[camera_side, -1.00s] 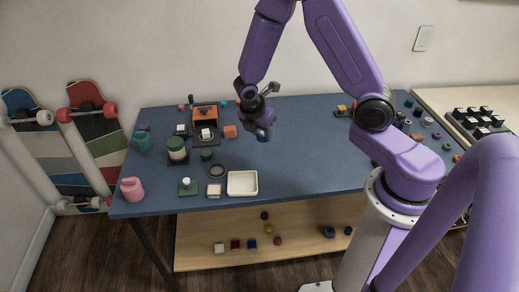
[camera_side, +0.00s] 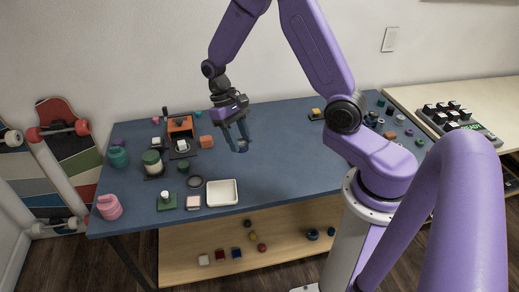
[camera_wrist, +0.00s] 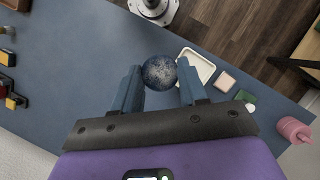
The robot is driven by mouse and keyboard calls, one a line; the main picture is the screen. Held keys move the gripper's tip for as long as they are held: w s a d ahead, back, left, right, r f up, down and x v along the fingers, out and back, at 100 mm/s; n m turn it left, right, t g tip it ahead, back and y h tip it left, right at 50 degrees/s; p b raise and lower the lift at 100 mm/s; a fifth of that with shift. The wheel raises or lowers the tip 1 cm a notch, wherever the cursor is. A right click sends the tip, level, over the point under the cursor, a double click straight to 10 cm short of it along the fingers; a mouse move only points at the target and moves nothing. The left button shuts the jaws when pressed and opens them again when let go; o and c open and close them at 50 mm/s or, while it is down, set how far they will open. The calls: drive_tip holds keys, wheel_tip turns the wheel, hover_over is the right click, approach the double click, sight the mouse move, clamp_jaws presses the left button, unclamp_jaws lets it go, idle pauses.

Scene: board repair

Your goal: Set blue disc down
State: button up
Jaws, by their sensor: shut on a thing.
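The blue disc (camera_wrist: 160,72) is dark, speckled and round, seen face-on between my fingertips in the wrist view. My gripper (camera_wrist: 160,82) is shut on it. In the side view my gripper (camera_side: 239,147) points down, holding the disc (camera_side: 243,146) over the middle of the blue table (camera_side: 290,140). The disc looks clear of the table, but the exact gap is hard to tell. A white shallow tray (camera_side: 222,193) lies nearer the front edge, apart from the disc. The tray also shows beyond the right finger in the wrist view (camera_wrist: 206,70).
A dark ring (camera_side: 195,182), a pale block (camera_side: 193,202) and a green base with a white knob (camera_side: 166,201) lie left of the tray. The table right of my gripper is mostly clear.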

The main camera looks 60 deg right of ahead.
drive_tip(key=shift+d+f+m+y, duration=0.25)
drive_tip(key=shift+d+m, duration=0.2)
drive_tip(key=shift+m, duration=0.45)
drive_tip(key=s+d+f+m+t, duration=0.2)
drive_tip(key=s+d+m+t, duration=0.2)
drive_tip(key=d+m, duration=0.75)
drive_tip(key=s+d+f+m+t, duration=0.4)
drive_tip(key=d+m, duration=0.3)
drive_tip(key=m, duration=0.9)
hover_over(271, 141)
drive_tip(key=s, duration=0.1)
drive_tip(key=shift+t+y, duration=0.25)
drive_tip(key=shift+t, duration=0.05)
drive_tip(key=f, duration=0.8)
drive_tip(key=shift+s+d, duration=0.15)
drive_tip(key=shift+d, duration=0.1)
drive_tip(key=shift+d+f, duration=0.1)
drive_tip(key=shift+f, duration=1.6)
drive_tip(key=shift+f, duration=0.15)
